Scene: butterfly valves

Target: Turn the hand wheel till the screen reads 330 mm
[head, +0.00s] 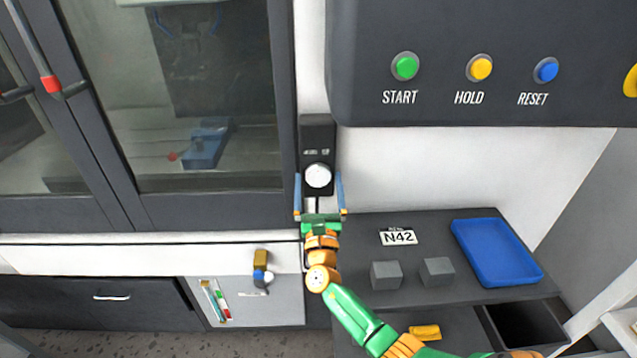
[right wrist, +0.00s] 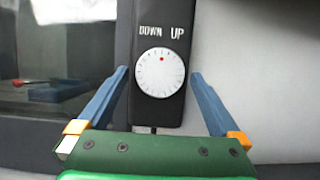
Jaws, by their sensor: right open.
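The hand wheel (head: 318,176) is a round white dial on the front of a narrow dark box (head: 318,131). In the right wrist view the hand wheel (right wrist: 160,73) has tick marks and a red dot near its top, just right of centre. The words DOWN and UP stand above it. My right gripper (head: 319,177) is open, with one blue finger on each side of the wheel. In the right wrist view gaps show between both fingertips and the wheel. No millimetre screen shows in either view. My left gripper is not in view.
A dark panel with START (head: 405,66), HOLD (head: 480,68) and RESET (head: 546,70) buttons overhangs at upper right. A glazed door (head: 292,80) is close left. A dark bench below right bears two grey blocks (head: 386,275) (head: 436,271) and a blue tray (head: 458,232).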

